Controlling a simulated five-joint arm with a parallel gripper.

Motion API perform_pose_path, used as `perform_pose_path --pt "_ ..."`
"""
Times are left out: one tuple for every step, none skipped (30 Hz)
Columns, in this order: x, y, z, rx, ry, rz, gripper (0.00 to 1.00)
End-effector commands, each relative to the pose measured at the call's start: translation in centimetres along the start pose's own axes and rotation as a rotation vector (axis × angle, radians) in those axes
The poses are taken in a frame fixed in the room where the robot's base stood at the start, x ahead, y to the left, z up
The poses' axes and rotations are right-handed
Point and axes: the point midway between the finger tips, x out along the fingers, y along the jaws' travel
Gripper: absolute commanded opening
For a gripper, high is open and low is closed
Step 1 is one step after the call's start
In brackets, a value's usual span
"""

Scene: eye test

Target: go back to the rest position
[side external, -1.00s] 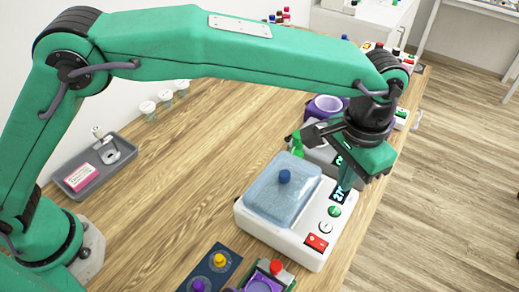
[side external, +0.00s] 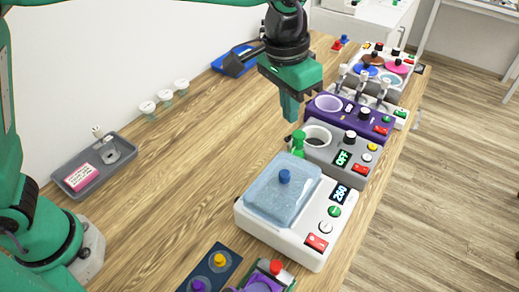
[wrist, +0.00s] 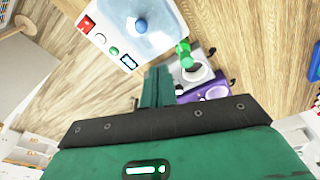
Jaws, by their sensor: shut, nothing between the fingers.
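My gripper (side external: 290,108) is green with its fingers together and nothing between them. In the side view it hangs pointing down above the wooden bench, left of the purple device and behind the white device. In the wrist view the closed fingers (wrist: 155,88) show at the middle, with the white device and the grey device beyond them. My gripper appears apart from all the devices.
A white device (side external: 283,225) with a blue-knobbed clear lid stands at front. A grey device (side external: 345,152), a purple device (side external: 375,122) and a device with coloured discs (side external: 385,72) line the right edge. A grey tray (side external: 75,190) lies left. The middle bench (side external: 190,160) is clear.

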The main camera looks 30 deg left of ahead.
Motion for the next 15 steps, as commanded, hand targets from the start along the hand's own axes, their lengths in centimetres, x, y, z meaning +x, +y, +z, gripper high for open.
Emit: perform_pose_path --pt "-0.9 -1.5 0.7 -0.019 0.015 0.000 0.00" --pt "-1.4 -2.2 1.0 -0.027 0.025 0.000 0.00" --pt "-1.9 -3.2 1.5 -0.038 0.036 0.000 0.00" --pt "-2.3 -3.9 2.0 -0.045 0.042 0.000 0.00" --pt "-2.6 -4.6 2.4 -0.053 0.050 -0.001 0.00" --pt "-3.1 -5.5 3.0 -0.064 0.061 -0.002 0.00" --pt "-3.5 -6.2 3.5 -0.072 0.070 -0.002 0.00" --pt "-3.8 -6.9 4.0 -0.081 0.078 -0.004 0.00" --pt "-4.2 -7.7 4.7 -0.091 0.088 -0.005 0.00" --pt "-4.5 -8.4 5.2 -0.099 0.096 -0.007 0.00" --pt "-4.7 -8.9 5.7 -0.106 0.105 -0.008 0.00" --pt "-5.1 -9.8 6.5 -0.118 0.115 -0.010 0.00" --pt "-5.3 -10.3 7.1 -0.125 0.123 -0.012 0.00" --pt "-5.5 -10.9 7.6 -0.134 0.131 -0.014 0.00" --pt "-5.8 -11.6 8.4 -0.143 0.142 -0.017 0.00"
